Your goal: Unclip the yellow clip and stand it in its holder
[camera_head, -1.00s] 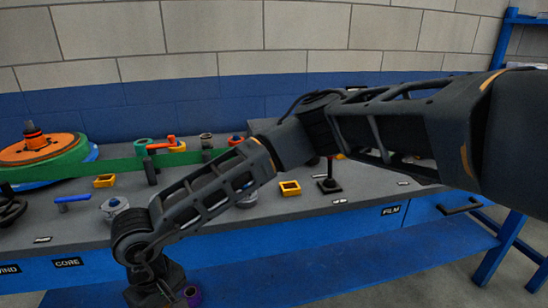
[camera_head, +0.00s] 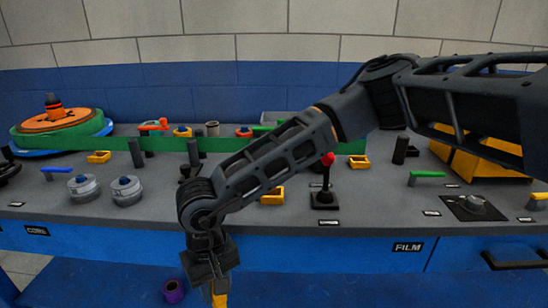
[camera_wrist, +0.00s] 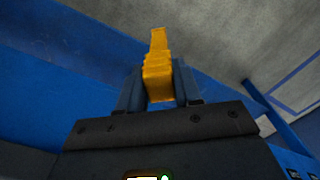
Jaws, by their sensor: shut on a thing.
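My gripper (camera_head: 217,282) hangs in front of the blue bench front, below the worktop edge. It is shut on the yellow clip (camera_head: 220,299), whose end shows below the jaws at the bottom of the head view. In the wrist view the yellow clip (camera_wrist: 158,65) stands out from between the two fingers of my gripper (camera_wrist: 159,88). I cannot tell whether either is the holder.
The grey worktop (camera_head: 375,215) carries a red-topped lever (camera_head: 326,180), two grey round pots (camera_head: 126,190), a green-handled piece (camera_head: 427,175) and a large yellow block (camera_head: 480,165). A purple roll (camera_head: 174,291) is below the bench edge. A drawer handle (camera_head: 515,260) juts out at the right.

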